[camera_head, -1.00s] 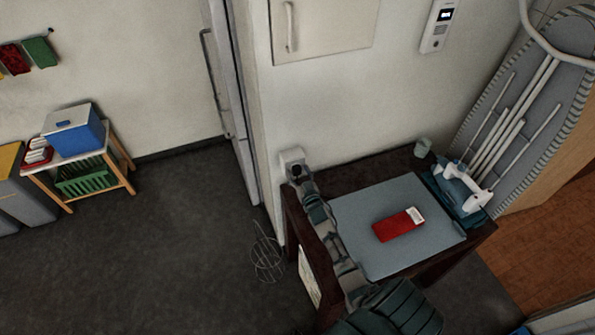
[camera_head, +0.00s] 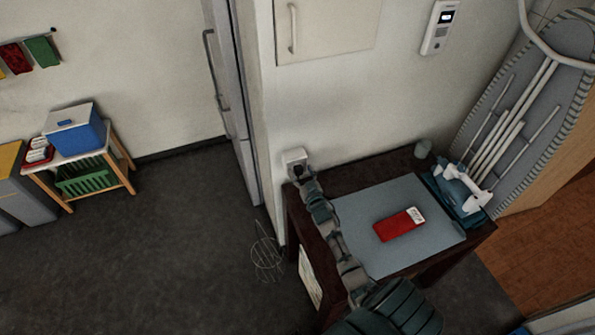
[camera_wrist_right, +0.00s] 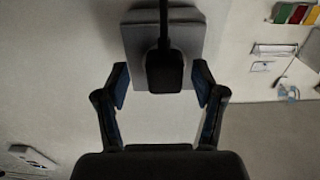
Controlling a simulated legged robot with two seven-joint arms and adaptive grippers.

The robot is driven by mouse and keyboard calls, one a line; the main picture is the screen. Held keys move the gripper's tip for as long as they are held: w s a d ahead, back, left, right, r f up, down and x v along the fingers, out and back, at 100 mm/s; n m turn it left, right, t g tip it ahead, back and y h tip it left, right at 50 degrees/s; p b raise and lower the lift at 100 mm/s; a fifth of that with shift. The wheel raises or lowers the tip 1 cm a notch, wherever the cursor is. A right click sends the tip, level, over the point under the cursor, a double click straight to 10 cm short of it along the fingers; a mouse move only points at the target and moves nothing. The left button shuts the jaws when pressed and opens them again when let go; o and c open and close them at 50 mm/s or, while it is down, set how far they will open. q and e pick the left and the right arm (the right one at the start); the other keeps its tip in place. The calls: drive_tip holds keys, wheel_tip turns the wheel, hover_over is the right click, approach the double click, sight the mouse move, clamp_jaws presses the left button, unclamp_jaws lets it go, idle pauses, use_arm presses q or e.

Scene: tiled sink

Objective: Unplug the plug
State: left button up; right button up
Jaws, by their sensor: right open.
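The black plug (camera_wrist_right: 164,70) sits in a light grey wall outlet (camera_wrist_right: 200,30) in the right wrist view, with its dark cord running up from it. In the head view the outlet (camera_head: 294,156) is on the wall above the table's back left corner, and the plug (camera_head: 297,170) is a small dark shape there. My right gripper (camera_wrist_right: 160,82) is open, with one finger on each side of the plug and a gap on both sides. In the head view the right gripper (camera_head: 305,178) is close to the outlet. My left gripper is not in view.
A dark table (camera_head: 385,170) with a grey mat (camera_head: 365,215) and a red item (camera_head: 399,225) stands under my right arm. Open floor (camera_head: 150,240) lies at the left.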

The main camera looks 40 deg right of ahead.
sight(302, 172)
drive_tip(key=shift+w+d+f, duration=0.1)
drive_tip(key=shift+d, duration=0.1)
drive_tip(key=shift+d+f, duration=0.1)
drive_tip(key=shift+c, duration=0.3)
drive_tip(key=shift+a, duration=0.2)
drive_tip(key=c, duration=0.4)
drive_tip(key=shift+a+r, duration=0.2)
drive_tip(key=c, duration=0.8)
clamp_jaws()
drive_tip(key=shift+s+d+f+p, duration=0.1)
drive_tip(key=shift+s+d+p, duration=0.05)
drive_tip(key=shift+s+p, duration=0.45)
drive_tip(key=shift+s+a+p, duration=0.5)
drive_tip(key=shift+s+p, duration=0.05)
drive_tip(key=shift+s, duration=0.2)
drive_tip(key=shift+p+v, duration=0.6)
drive_tip(key=shift+v, duration=0.35)
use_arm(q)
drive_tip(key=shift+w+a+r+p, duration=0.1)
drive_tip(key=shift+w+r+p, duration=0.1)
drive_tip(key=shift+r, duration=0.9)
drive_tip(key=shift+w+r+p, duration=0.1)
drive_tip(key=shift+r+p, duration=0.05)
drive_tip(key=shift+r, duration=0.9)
use_arm(e)
drive_tip(key=shift+s+a, duration=0.1)
drive_tip(key=shift+s, duration=0.5)
